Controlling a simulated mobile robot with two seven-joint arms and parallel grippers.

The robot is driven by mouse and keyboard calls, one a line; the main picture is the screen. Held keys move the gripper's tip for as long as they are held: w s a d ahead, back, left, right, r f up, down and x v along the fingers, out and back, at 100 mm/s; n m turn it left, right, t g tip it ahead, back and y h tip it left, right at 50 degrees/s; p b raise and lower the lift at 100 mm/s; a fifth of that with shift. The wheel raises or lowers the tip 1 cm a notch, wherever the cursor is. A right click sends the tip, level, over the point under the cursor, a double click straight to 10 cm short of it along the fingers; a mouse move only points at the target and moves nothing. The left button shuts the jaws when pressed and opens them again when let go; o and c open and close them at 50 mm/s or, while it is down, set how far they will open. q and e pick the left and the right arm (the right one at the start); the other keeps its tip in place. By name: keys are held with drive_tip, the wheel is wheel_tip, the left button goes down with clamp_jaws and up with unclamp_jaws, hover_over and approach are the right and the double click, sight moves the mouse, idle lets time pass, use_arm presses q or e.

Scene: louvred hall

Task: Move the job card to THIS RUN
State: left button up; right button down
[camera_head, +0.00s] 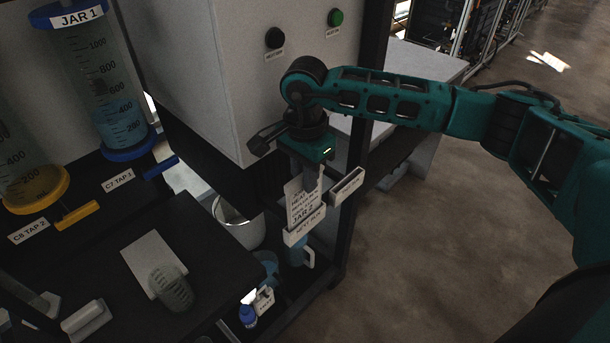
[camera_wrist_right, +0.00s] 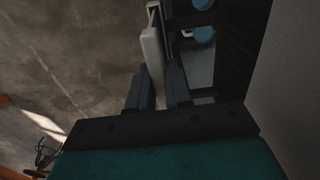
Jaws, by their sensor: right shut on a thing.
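The job card (camera_head: 301,209) is a pale card with dark printed lines, "JAR 2" among them. It is upright, its lower edge at the holder labelled NEXT RUN (camera_head: 303,232); I cannot tell how deep it sits. My right gripper (camera_head: 311,178) comes from above and is shut on the card's upper part, partly covering it. In the right wrist view a pale slab, seen nearly edge-on, is between the dark fingers (camera_wrist_right: 158,88). A second, empty-looking holder (camera_head: 347,185) is just right of the card; its label is too small to read. My left gripper is not in view.
A pale cabinet with a black button (camera_head: 274,38) and a green button (camera_head: 335,17) stands behind. JAR 1 (camera_head: 98,75) and a yellow-based jar are at left. A bucket (camera_head: 240,228), blue jug and bottle (camera_head: 248,316) stand low down. Open floor lies right.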

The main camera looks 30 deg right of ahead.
drive_tip(key=shift+r, duration=0.15)
drive_tip(key=shift+r, duration=0.35)
drive_tip(key=shift+r+p, duration=0.3)
drive_tip(key=shift+p, duration=0.15)
wheel_tip(320, 180, up, 8)
drive_tip(key=p, duration=0.4)
drive_tip(key=shift+r+p, duration=0.25)
drive_tip(key=shift+p, duration=0.15)
